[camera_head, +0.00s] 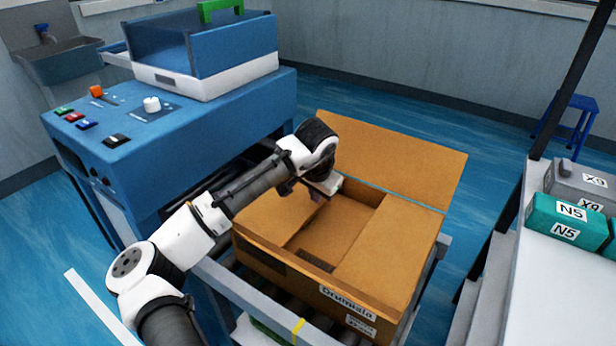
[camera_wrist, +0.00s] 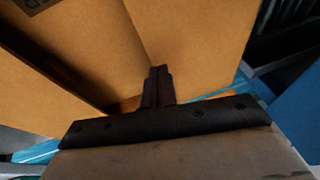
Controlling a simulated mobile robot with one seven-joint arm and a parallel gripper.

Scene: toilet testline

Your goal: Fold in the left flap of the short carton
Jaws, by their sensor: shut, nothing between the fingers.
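The short carton (camera_head: 262,262) is an open brown box standing on a roller conveyor in the head view. Its left flap (camera_head: 268,218) leans inward over the left part of the opening, its inner edge apart from the right flap. The right flap (camera_head: 393,250) lies inward over the right side. My gripper is at the carton's back left, by the left flap, its fingertips not clear in the head view. In the wrist view its dark fingers (camera_wrist: 158,76) are together and empty, close against brown cardboard. I cannot tell whether they touch it.
The carton's large back flap (camera_head: 400,155) stands up, leaning outward. A blue machine (camera_head: 190,140) stands close on the left. Conveyor rails border the carton. On the right, a white table (camera_head: 560,290) holds teal boxes (camera_head: 568,220) and grey boxes. A blue stool (camera_head: 570,122) stands behind.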

